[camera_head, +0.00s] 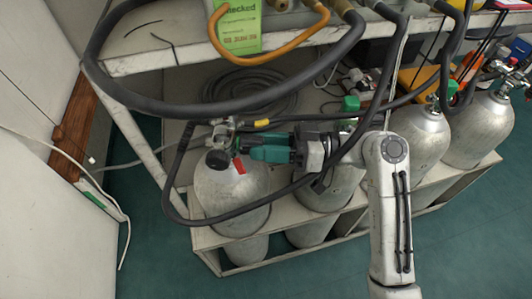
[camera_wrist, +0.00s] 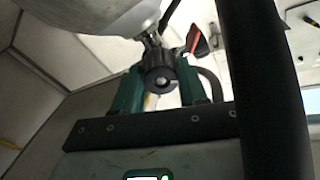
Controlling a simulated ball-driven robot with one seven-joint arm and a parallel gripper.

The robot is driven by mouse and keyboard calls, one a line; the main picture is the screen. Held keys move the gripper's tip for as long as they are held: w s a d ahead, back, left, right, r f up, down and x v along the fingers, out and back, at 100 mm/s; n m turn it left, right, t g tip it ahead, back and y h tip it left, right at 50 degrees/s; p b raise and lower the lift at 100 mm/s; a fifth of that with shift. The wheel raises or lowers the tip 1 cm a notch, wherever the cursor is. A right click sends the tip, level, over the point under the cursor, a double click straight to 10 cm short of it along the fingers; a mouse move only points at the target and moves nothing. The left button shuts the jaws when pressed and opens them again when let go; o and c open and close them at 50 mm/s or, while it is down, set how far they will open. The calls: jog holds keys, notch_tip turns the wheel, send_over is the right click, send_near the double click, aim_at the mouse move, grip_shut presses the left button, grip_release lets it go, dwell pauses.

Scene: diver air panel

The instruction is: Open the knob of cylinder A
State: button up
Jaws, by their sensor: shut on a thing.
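The leftmost grey cylinder (camera_head: 232,195) stands upright in the rack; I see no letter on it, so I cannot tell for sure that it is cylinder A. Its valve (camera_head: 222,133) is on top, with a round black part (camera_head: 217,159) at the front left and a red tag (camera_head: 239,166). My gripper (camera_head: 250,147) reaches in from the right with teal fingers at this valve. In the wrist view a ribbed black knob (camera_wrist: 160,78) with a light centre sits between the two fingers (camera_wrist: 160,88), gripped. The head view does not show this grip clearly.
A thick black hose (camera_head: 180,205) loops around the cylinder and near my arm; it also crosses the right of the wrist view (camera_wrist: 264,90). More cylinders (camera_head: 420,135) stand to the right. A white shelf frame (camera_head: 135,135) and panel hoses are above and left.

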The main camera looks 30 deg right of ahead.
jog(key=n+b, duration=0.4)
jog(key=shift+f, duration=0.35)
jog(key=shift+r+n+b, duration=0.15)
jog(key=shift+n+b, duration=0.85)
jog(key=shift+r+n, duration=0.1)
jog(key=shift+n, duration=0.2)
jog(key=o, duration=1.1)
jog(key=shift+w+r, duration=0.1)
jog(key=shift+c, duration=0.2)
jog(key=shift+r, duration=0.1)
jog(key=s+r+p, duration=1.2)
jog(key=s+p, duration=0.2)
jog(key=p, duration=0.4)
jog(key=shift+r, duration=0.4)
